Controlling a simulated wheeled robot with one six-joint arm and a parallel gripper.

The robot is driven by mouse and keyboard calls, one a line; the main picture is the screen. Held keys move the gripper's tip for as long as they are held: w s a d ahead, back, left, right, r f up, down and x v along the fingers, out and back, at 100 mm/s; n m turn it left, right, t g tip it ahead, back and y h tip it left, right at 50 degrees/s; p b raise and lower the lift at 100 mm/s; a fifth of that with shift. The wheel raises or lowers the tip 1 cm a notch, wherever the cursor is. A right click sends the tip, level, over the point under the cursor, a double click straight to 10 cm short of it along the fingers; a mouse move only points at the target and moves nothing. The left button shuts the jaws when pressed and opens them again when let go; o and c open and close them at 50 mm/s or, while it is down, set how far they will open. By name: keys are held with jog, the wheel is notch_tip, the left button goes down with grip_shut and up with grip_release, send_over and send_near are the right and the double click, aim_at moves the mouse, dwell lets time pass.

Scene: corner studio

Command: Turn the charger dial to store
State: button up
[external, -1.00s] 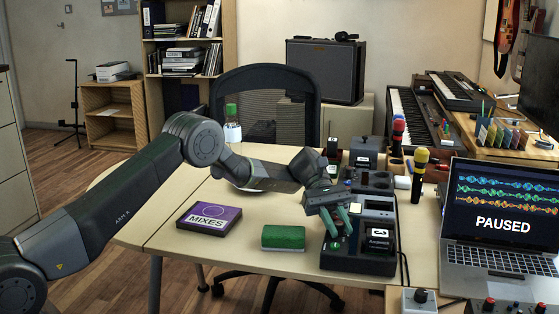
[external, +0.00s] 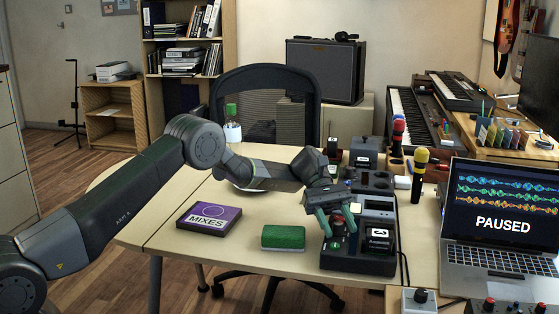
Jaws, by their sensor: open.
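The charger (external: 372,268) is a dark box at the right front of the desk. A dark block with a white label reading 3 (external: 379,233) sits in its right side. My gripper (external: 338,228) is open, pointing down over the charger's left part, with its two teal fingers apart. A small dark and reddish shape, probably the dial, shows between the fingers. It is too small and too covered to read its setting, and I cannot tell whether the fingers touch it.
A green block (external: 283,237) and a purple MIXES box (external: 209,218) lie to the left on the desk (external: 235,264). A laptop (external: 497,240) showing PAUSED stands at the right. Microphones (external: 419,175) and dark devices stand behind the charger. The desk's front left is clear.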

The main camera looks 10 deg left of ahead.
jog(key=v, duration=0.7)
jog(key=shift+w, duration=0.2)
jog(key=shift+a+r, duration=0.1)
jog(key=s+a+n+t+h+b, duration=0.1)
jog(key=a+n+t+h, duration=0.1)
jog(key=n, duration=0.1)
jog(key=s+a+r+n+t+h+b, duration=0.1)
jog(key=a+n+t+h, duration=0.1)
jog(key=a+n+t, duration=0.1)
jog(key=s+a+r+n+t+h+b, duration=0.1)
jog(key=a+n+t+h, duration=0.1)
jog(key=a+n+t, duration=0.1)
jog(key=x, duration=1.3)
jog(key=shift+w+b, duration=0.1)
jog(key=shift+b, duration=0.25)
